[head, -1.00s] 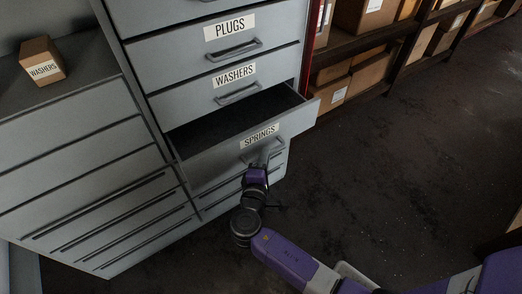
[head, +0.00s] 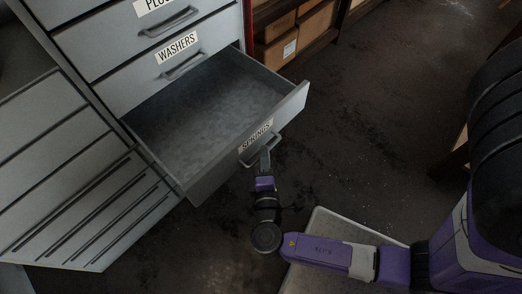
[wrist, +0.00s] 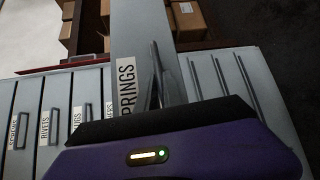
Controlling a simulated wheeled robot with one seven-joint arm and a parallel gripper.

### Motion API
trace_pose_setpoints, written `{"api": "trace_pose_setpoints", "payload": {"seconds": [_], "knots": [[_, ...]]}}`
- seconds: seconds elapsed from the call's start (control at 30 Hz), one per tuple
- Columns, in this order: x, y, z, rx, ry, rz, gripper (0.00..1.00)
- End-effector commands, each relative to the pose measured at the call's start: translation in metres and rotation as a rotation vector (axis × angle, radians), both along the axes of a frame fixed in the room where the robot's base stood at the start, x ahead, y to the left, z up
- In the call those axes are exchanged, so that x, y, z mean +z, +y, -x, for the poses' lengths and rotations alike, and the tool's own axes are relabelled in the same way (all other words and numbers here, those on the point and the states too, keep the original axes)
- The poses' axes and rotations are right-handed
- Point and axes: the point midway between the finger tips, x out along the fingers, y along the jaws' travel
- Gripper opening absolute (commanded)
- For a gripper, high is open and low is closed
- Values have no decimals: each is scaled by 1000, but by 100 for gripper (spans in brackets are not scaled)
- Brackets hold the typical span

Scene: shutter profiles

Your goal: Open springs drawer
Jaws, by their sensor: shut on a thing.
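The springs drawer (head: 245,150) is pulled far out of the grey cabinet, and its inside looks empty. Its front carries a SPRINGS label and a bar handle. My gripper (head: 265,163) is shut on the springs drawer handle (head: 277,141) at the drawer's front. In the wrist view the gripper fingers (wrist: 156,85) reach to the drawer front beside the SPRINGS label (wrist: 126,86). The exact contact on the handle is partly hidden by the fingers.
The washers drawer (head: 140,80) above is closed, as is the plugs drawer (head: 160,22). Shelves with cardboard boxes (head: 316,32) stand behind. The dark floor (head: 370,130) to the right of the drawer is clear.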

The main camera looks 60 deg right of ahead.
Motion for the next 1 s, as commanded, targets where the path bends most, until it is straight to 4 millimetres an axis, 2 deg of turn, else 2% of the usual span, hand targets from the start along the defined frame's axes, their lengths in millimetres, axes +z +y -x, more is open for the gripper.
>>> {"api": "trace_pose_setpoints", "payload": {"seconds": [0.23,0.27,0.33,0.37,0.73,1.0], "knots": [[-1,1,0,1,2,-1,0],[-1,1,0,1,2,-1,17],[-1,1,0,1,2,-1,30],[-1,0,0,1,1,-1,33],[0,4,2,1,1,-1,33],[5,39,20,3,2,-2,33]]}}
